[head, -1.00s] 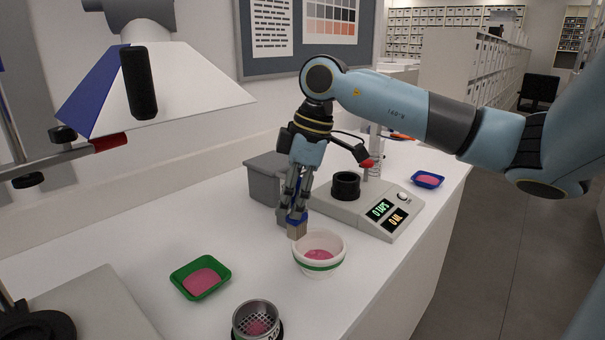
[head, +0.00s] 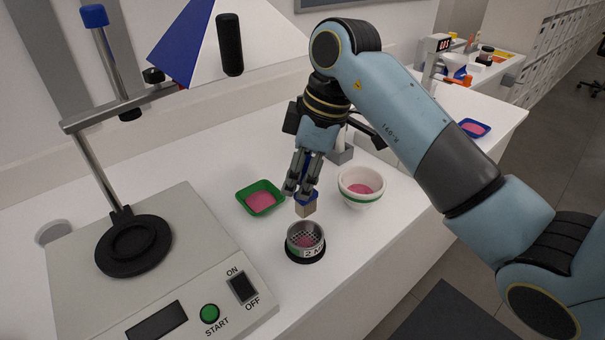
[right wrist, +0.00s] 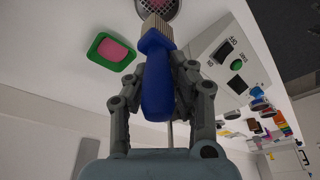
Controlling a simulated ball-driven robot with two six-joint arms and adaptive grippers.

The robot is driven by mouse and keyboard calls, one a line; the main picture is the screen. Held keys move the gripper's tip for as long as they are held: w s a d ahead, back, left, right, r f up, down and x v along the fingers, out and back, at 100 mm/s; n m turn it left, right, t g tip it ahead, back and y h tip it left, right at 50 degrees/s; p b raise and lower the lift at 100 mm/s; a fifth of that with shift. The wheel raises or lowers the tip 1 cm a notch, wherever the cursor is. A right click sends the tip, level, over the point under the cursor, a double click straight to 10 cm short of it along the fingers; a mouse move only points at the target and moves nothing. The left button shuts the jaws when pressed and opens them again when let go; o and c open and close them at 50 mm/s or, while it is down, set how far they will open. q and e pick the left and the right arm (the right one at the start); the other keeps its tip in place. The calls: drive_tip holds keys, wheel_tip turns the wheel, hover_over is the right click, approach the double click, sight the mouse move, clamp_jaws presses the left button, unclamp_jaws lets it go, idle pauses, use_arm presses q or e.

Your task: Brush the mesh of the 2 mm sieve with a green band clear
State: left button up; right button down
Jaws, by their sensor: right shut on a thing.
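The sieve (head: 305,240) is a small metal cup with a green patch and a "2 M…" label. It stands in a black ring on the bench, with pink material on its mesh; it also shows at the top edge of the right wrist view (right wrist: 158,8). My right gripper (head: 303,188) is shut on a brush with a blue handle (right wrist: 160,80) and pale bristles (head: 306,209). The bristles point down, just behind and above the sieve's rim in the head view; I cannot tell whether they touch it. My left gripper is out of view.
A green tray (head: 281,207) of pink powder lies left of the brush. A white bowl (head: 362,199) with a green band and pink powder stands to its right. A shaker device (head: 190,240) with a black ring fills the left. A blue tray (head: 473,132) lies far right.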

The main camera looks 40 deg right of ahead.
sight(299, 216)
drive_tip(key=shift+r+p, duration=0.15)
drive_tip(key=shift+p, duration=0.2)
wheel_tip(299, 216, down, 2)
drive_tip(key=shift+f+b, duration=0.1)
drive_tip(key=shift+b, duration=0.4)
drive_tip(key=shift+f+b, duration=1.3)
drive_tip(key=shift+f, duration=1.8)
drive_tip(key=shift+f, duration=0.4)
